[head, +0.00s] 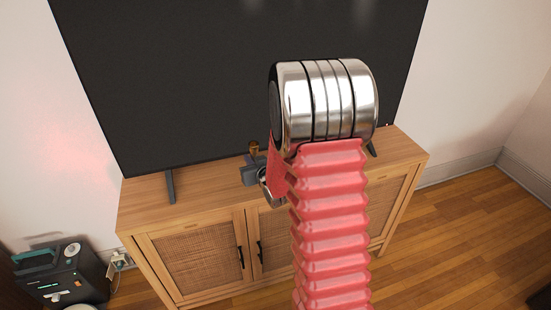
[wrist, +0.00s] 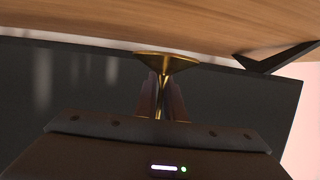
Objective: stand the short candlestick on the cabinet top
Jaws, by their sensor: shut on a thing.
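The short candlestick (wrist: 168,64) is brass-coloured, with a flared end and a thin stem. My gripper (wrist: 161,98) is shut on its stem. In the wrist view the flared end points toward the wooden cabinet top (wrist: 100,22), which shows at the upper edge. I cannot tell whether the two touch. In the head view a small brown-gold end of the candlestick (head: 254,146) shows above my gripper (head: 252,165), over the cabinet top (head: 145,195). My arm hides the rest of it there.
A large dark television (head: 200,80) stands at the back of the cabinet on legs; one leg (head: 170,186) is left of my gripper. It also shows in the wrist view (wrist: 60,90). Bare cabinet top lies left and right of my arm. A dark machine (head: 62,275) stands at lower left.

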